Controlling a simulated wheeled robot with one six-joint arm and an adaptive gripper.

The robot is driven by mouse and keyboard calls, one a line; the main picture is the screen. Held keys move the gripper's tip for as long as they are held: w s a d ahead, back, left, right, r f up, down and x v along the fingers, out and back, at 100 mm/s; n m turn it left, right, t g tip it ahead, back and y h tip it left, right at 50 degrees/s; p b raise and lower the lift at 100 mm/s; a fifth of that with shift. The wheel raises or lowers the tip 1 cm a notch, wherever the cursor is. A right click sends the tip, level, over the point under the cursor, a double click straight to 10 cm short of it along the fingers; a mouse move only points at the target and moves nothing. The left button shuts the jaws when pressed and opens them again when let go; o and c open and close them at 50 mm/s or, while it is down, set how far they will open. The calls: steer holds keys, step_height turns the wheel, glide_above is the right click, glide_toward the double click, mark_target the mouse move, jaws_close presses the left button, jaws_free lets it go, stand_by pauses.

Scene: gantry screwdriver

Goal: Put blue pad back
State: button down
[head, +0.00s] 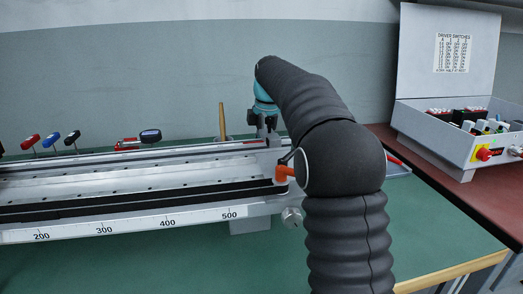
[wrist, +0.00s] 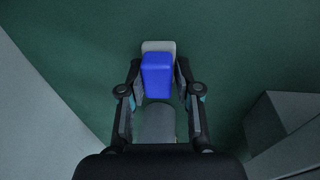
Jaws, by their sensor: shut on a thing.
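The blue pad (wrist: 159,76) shows in the wrist view, between the two fingers of my gripper (wrist: 159,88), which is shut on it. A pale grey piece (wrist: 158,46) shows just beyond the pad's far end; I cannot tell whether it is joined to the pad. A grey rounded part (wrist: 159,122) lies between the fingers on the near side of the pad. In the head view my gripper (head: 264,124) is small and partly hidden behind my arm, at the far side of the rail's right end. I cannot make out the pad there.
A long rail with a ruler scale (head: 130,228) crosses the green bench (head: 260,262). Red, blue and black handles (head: 53,139), a device with a dark display (head: 150,136) and a wooden stick (head: 222,123) stand behind it. An open control box (head: 447,140) is at right.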

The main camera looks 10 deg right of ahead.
steer(key=c, duration=0.8)
jaws_free()
steer(key=shift+o, duration=0.2)
steer(key=shift+r, duration=0.1)
steer(key=r, duration=0.3)
steer(key=r+p, duration=0.1)
steer(key=r, duration=0.2)
steer(key=s+r+p, duration=0.1)
steer(key=r, duration=0.2)
steer(key=shift+d+r, duration=0.35)
steer(key=shift+d, duration=0.05)
steer(key=shift+s+d+r, duration=0.1)
steer(key=shift+s+r, duration=0.1)
steer(key=shift+r, duration=0.75)
steer(key=shift+r, duration=0.1)
